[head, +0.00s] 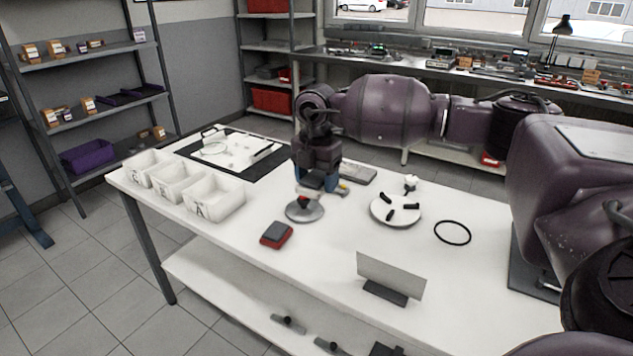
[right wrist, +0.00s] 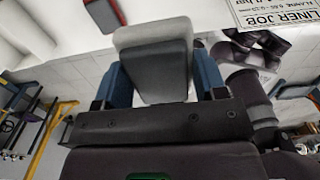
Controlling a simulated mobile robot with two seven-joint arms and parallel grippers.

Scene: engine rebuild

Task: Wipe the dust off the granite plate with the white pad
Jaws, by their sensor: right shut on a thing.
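My right gripper (head: 317,186) points down over the middle of the white table. In the right wrist view its two blue fingers (right wrist: 160,82) are shut on a block with a dark grey body and a paler, round-cornered far end, which looks like the white pad (right wrist: 155,33). In the head view the gripper mostly hides the pad. A flat grey slab (head: 360,175), perhaps the granite plate, lies just right of and behind the gripper. A round grey disc (head: 305,212) lies just below and in front of the gripper. I cannot make out dust. My left gripper is not in view.
White bins (head: 210,212) stand at the left edge, near a dark mat (head: 268,168). A red-and-black block (head: 276,235) lies in front. A round white tray with black pieces (head: 396,214), a black ring (head: 452,232) and a standing card (head: 391,274) are to the right.

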